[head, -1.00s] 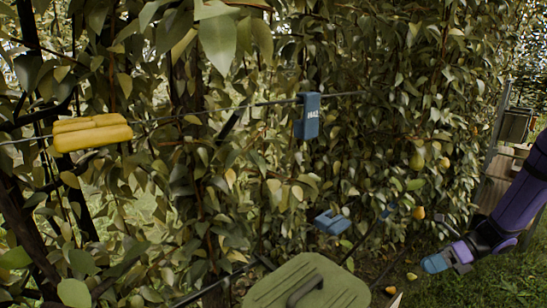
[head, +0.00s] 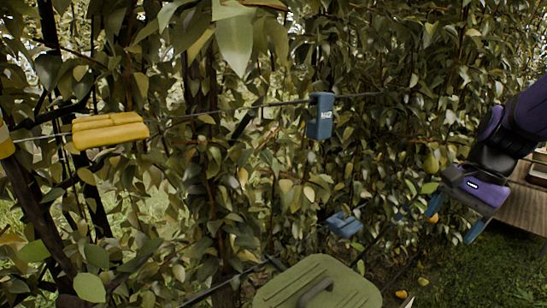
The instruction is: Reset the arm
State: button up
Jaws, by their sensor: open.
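My gripper (head: 455,219) is at the right side of the head view, at the end of my purple and black arm. Its two blue-tipped fingers point down and are spread apart, with nothing seen between them. The fingers are in front of the lower right leaves of the hedge-like pear foliage (head: 390,150). A yellowish-green pear (head: 431,163) hangs just to the upper left of the gripper, apart from it as far as I can see.
A wire crosses the foliage, carrying a yellow block (head: 110,130) and a blue tag (head: 320,116). A blue clip (head: 344,224) sits lower down. A green lid with a dark handle (head: 318,287) is at the bottom. A wooden crate or bench (head: 520,205) stands behind my arm. Grass lies at lower right.

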jog(key=s+a+r+n+t+h, duration=0.1)
jog(key=s+r+n+t, duration=0.1)
jog(key=s+r+n, duration=0.2)
jog(key=s+a+r+n+t+h, duration=0.2)
jog(key=s+r+n+t, duration=0.1)
jog(key=s+n, duration=0.4)
jog(key=shift+s+r+h, duration=0.3)
jog(key=shift+s+r, duration=0.5)
jog(key=shift+s, duration=0.25)
